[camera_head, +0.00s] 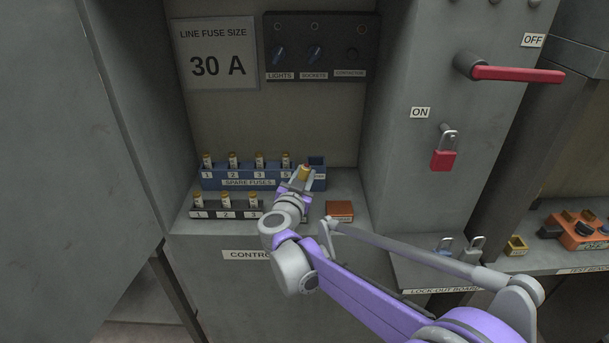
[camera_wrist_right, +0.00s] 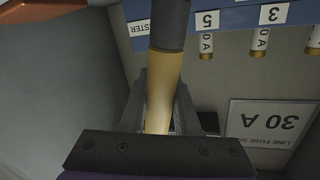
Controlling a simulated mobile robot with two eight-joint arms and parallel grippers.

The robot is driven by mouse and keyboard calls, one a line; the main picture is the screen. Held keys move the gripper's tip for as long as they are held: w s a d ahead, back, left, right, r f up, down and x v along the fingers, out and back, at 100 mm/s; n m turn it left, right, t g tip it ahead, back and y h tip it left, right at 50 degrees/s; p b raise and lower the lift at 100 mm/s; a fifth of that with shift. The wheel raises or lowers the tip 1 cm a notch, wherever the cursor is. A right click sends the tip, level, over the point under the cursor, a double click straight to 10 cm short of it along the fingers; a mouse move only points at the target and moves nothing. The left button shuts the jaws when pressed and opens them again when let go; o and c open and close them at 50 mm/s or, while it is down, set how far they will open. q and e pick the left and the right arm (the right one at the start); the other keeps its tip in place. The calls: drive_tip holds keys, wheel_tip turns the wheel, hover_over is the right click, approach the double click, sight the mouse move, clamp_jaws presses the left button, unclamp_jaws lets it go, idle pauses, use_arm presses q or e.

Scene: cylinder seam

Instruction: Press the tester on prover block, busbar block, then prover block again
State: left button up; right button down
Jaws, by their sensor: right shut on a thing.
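My right gripper (camera_head: 300,183) is shut on the tester, a tan cylinder (camera_head: 304,172) with a dark grey end that shows in the right wrist view (camera_wrist_right: 164,75). It is held over the shelf, in front of the right end of the blue rack. A small orange-brown block (camera_head: 340,208) lies on the shelf just right of the gripper; its label is too small to read. A dark strip (camera_head: 225,214) numbered 1, 2 and 3 holds upright fuses at the front left, its right end hidden by my wrist. I cannot tell which is the prover or busbar block. My left gripper is not in view.
The blue rack (camera_head: 248,183) marked SPARE FUSES holds several fuses; its right end looks empty. Above are a switch panel (camera_head: 320,50) and a 30 A sign (camera_head: 217,55). At right are a red handle (camera_head: 518,74), a red padlock (camera_head: 443,160) and an orange device (camera_head: 580,231).

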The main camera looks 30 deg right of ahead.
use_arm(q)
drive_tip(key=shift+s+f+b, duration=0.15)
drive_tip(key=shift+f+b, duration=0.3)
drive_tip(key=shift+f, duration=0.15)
use_arm(e)
drive_tip(key=shift+f, duration=0.55)
idle(1.0)
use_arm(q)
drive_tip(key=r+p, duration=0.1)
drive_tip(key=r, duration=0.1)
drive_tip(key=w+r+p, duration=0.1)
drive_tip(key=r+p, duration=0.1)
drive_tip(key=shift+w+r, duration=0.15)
use_arm(e)
wheel_tip(320, 180, up, 7)
idle(0.3)
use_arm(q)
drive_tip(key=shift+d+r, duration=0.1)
use_arm(e)
drive_tip(key=shift+r, duration=0.1)
idle(0.6)
